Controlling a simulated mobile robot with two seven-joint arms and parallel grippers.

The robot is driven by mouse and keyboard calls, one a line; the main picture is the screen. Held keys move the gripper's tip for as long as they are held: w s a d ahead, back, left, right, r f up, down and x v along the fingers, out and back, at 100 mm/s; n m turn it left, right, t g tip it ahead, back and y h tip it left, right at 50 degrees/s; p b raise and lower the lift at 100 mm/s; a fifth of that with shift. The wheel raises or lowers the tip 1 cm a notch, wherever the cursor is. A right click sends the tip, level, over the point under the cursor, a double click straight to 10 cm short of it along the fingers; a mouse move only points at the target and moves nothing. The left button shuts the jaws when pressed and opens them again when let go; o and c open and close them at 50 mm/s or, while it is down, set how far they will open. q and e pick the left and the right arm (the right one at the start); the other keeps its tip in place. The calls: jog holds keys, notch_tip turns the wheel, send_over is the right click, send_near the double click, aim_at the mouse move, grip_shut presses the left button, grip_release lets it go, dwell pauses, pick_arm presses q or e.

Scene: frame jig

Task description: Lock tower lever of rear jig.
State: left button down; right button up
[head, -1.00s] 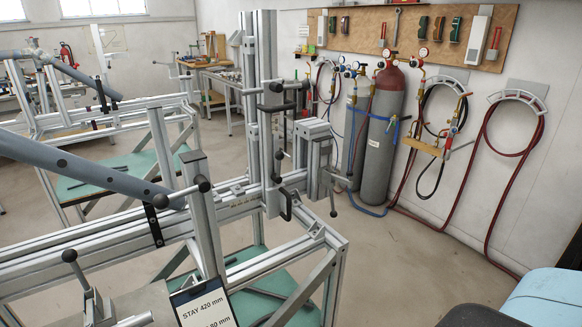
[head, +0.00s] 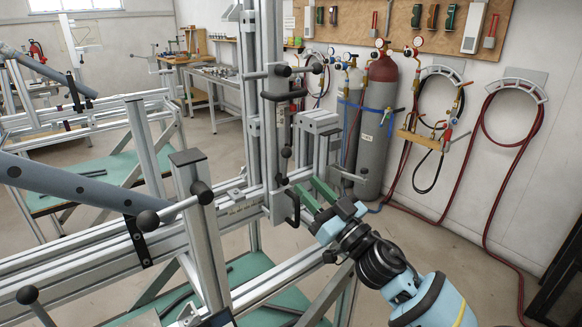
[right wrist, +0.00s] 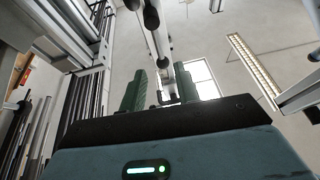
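A tall aluminium tower (head: 252,110) stands on the nearer frame jig (head: 95,262). Black ball-ended levers sit on it: an upper one (head: 283,70) and a lower one (head: 286,153). A black loop handle (head: 293,207) is beside the rail below. I cannot tell which lever is the tower lock. My right gripper (head: 318,192) is just right of the loop handle, its green fingers apart and pointing up and left. In the right wrist view the fingers (right wrist: 160,92) are apart, with a pale bar and black knobs (right wrist: 152,18) beyond; contact is unclear. My left gripper is not in view.
A clamp block (head: 318,122) stands right of the tower. Another jig frame (head: 85,118) is at the left back. Gas cylinders (head: 378,130) and red hoses (head: 486,130) are along the wall. A grey tube (head: 80,185) crosses the near left.

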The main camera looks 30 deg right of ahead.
aim_at(287, 164)
jog(key=p+x, duration=0.1)
jog(key=x, duration=0.5)
jog(key=shift+w+r, duration=0.1)
jog(key=shift+w, duration=0.15)
jog(key=shift+w+a+r, duration=0.1)
jog(key=shift+w+a, duration=0.05)
jog(key=shift+w, duration=0.3)
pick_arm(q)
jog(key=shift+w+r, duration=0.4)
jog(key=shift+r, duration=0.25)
pick_arm(e)
grip_shut()
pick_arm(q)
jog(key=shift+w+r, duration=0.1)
